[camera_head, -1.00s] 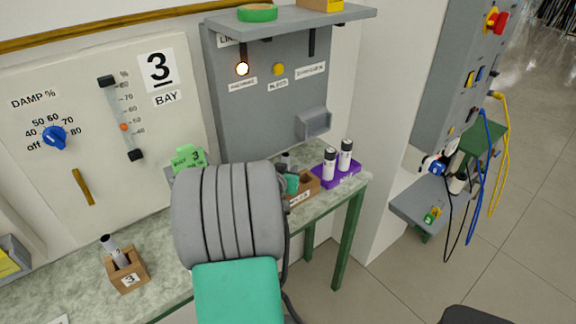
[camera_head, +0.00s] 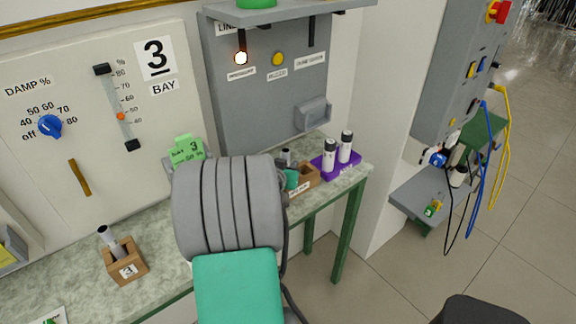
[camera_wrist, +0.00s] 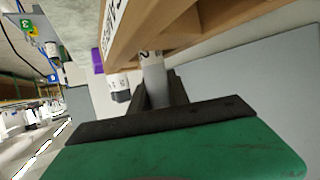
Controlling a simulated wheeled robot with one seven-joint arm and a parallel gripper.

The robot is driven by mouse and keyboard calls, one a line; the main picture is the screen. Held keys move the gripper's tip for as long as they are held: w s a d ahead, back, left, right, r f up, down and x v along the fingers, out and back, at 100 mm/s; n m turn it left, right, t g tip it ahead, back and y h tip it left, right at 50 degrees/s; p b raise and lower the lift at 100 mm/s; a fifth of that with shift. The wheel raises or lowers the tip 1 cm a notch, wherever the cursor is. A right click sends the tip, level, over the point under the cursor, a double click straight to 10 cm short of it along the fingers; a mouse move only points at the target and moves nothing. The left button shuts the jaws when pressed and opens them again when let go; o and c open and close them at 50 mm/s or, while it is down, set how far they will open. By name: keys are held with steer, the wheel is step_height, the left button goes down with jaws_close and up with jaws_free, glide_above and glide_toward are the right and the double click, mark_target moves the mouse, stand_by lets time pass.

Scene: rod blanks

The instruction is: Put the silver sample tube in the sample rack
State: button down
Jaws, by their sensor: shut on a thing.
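My gripper (camera_wrist: 158,92) is shut on a silver tube (camera_wrist: 154,78), which bears a small dark mark on a pale band. In the wrist view the tube's far end meets a labelled wooden rack (camera_wrist: 215,28); I cannot tell how deep it sits in it. In the head view my arm hides most of the gripper (camera_head: 290,179). The silver tube's top (camera_head: 286,155) shows just beyond it, at the left end of the wooden rack (camera_head: 308,177). Another silver tube (camera_head: 107,237) leans in a wooden block (camera_head: 128,270) marked 3 at the left.
A purple rack (camera_head: 347,175) with two white, black-capped tubes (camera_head: 346,146) stands right of the wooden rack, close to my gripper. A grey panel and shelf rise behind. The counter between the block and my arm is clear.

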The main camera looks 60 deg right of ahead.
steer(key=shift+f, duration=0.15)
steer(key=c, duration=1.2)
jaws_free()
steer(key=shift+o, duration=0.2)
